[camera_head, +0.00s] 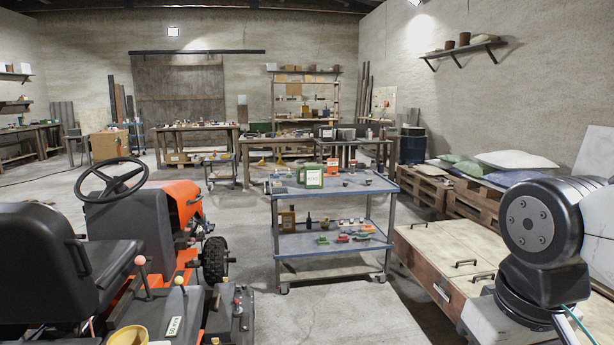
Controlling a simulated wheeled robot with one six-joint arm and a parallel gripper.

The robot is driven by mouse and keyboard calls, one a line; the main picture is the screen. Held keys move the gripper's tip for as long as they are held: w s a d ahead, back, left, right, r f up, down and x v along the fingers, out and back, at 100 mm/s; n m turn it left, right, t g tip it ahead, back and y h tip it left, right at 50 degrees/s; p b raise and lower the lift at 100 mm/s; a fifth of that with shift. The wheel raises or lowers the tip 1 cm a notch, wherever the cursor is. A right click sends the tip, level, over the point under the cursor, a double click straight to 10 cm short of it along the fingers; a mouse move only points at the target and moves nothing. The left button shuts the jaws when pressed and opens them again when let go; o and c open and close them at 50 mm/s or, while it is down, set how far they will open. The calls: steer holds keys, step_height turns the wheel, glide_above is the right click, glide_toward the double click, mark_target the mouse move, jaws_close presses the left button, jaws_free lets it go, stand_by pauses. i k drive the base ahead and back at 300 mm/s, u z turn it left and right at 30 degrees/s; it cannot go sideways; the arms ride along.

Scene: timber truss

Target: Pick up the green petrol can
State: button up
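A green petrol can (314,176) with a pale label stands upright on the top shelf of a blue-grey metal trolley (349,187) in the middle of the view. A red-orange container (332,165) stands just behind it to the right. Small items lie around the can on the same shelf. A part of my arm shows at the right edge, well to the right of the trolley and nearer to me. My gripper is not in view, so its state does not show.
An orange ride-on tractor (187,204) with a black seat and steering wheel fills the left foreground. A wooden chest (436,254) with black handles stands to the right. Pallets (474,206) with sacks lie behind it. Open concrete floor (330,318) lies in front of the trolley.

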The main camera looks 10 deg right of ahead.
mark_target(313, 173)
steer(key=i, duration=3.85)
steer(key=u, duration=0.05)
